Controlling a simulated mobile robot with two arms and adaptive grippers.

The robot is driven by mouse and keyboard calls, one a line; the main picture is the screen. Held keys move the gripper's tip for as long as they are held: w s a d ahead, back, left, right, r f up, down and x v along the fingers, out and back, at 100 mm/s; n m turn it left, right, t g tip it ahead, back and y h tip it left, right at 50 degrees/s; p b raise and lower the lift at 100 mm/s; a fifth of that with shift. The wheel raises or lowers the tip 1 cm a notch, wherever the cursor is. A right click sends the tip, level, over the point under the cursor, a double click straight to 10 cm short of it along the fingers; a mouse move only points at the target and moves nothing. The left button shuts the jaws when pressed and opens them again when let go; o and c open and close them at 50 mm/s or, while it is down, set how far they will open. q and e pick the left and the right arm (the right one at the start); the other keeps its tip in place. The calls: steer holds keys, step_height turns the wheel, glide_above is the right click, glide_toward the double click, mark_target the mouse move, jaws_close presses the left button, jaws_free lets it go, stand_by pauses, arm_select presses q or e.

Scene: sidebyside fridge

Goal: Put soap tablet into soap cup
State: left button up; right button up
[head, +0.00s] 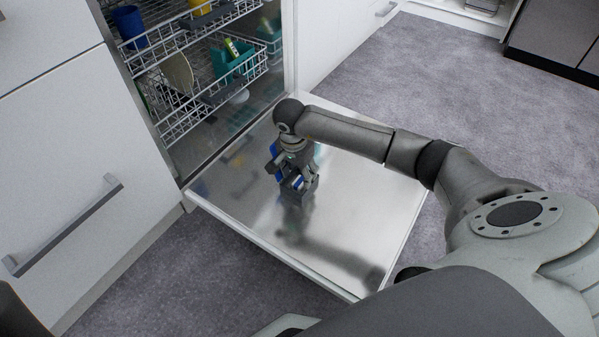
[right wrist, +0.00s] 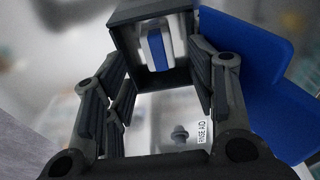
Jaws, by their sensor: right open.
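The soap tablet (right wrist: 155,48), white with a blue band, sits within the dark box-shaped soap cup (right wrist: 180,12) in the right wrist view. The cup's blue lid (right wrist: 262,62) stands open on the right. My right gripper (right wrist: 160,75) is open, its fingers on either side below the tablet; I cannot tell whether they touch it. In the head view my right gripper (head: 298,183) points down over the lowered dishwasher door (head: 365,190). The tablet shows small and blue-white there, and the arm partly hides the cup. My left gripper is out of view.
A rinse aid knob (right wrist: 180,134) lies beside the cup. The upper rack (head: 165,35) holds blue and yellow cups; the lower rack (head: 185,110) holds a plate and a teal basket (head: 232,58). Cabinets flank the dishwasher. The grey floor (head: 450,75) is clear.

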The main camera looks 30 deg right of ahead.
step_height(320, 180, up, 11)
steer(key=a, duration=0.1)
steer(key=shift+s+a+r, duration=0.2)
steer(key=shift+s+a, duration=0.05)
steer(key=shift+s, duration=0.15)
stand_by(0.4)
